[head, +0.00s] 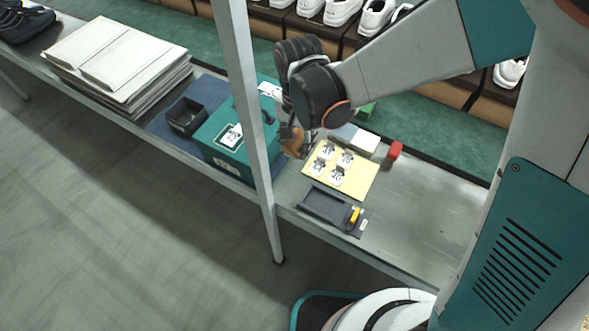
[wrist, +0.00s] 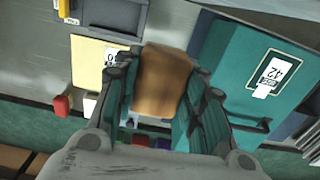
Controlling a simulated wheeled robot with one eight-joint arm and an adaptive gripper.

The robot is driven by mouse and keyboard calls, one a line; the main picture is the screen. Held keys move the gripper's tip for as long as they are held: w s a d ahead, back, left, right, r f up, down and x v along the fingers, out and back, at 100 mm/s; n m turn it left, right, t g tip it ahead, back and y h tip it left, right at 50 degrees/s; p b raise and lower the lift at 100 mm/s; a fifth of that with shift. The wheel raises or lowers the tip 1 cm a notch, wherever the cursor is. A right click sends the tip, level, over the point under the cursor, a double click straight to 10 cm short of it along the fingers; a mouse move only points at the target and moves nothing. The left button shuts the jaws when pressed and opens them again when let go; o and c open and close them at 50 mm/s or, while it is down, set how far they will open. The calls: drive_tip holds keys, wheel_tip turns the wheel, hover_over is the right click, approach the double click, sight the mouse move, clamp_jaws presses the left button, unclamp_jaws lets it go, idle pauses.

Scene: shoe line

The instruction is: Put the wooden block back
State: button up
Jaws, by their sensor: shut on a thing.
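The wooden block (wrist: 162,80) is brown and sits between the two fingers of my gripper (wrist: 163,92) in the wrist view. The fingers are shut on it from both sides. In the head view my gripper (head: 294,139) hangs over the bench with the block (head: 291,146) partly hidden by the fingers. It is between the teal box (head: 222,160) on the left and the yellow board (head: 367,181) on the right. I cannot tell how high the block is above the bench.
A metal post (head: 247,95) stands in front of the teal box. A black bin (head: 186,117) is left of the box. Numbered tags stand on the yellow board. A dark tray (head: 322,204), a red block (head: 394,151) and a white pad (head: 366,141) lie near it. The right bench is clear.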

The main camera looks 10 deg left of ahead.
sight(291, 189)
drive_tip(key=shift+s+a+r, duration=0.2)
drive_tip(key=shift+s+a, duration=0.35)
drive_tip(key=shift+a, duration=0.05)
drive_tip(key=shift+s+a+f, duration=0.15)
drive_tip(key=shift+f, duration=0.1)
wheel_tip(291, 189, down, 20)
drive_tip(key=b, duration=1.4)
drive_tip(key=shift+r, duration=0.3)
drive_tip(key=o, duration=0.7)
drive_tip(key=shift+o, duration=0.2)
wheel_tip(291, 189, up, 12)
drive_tip(key=p, duration=0.5)
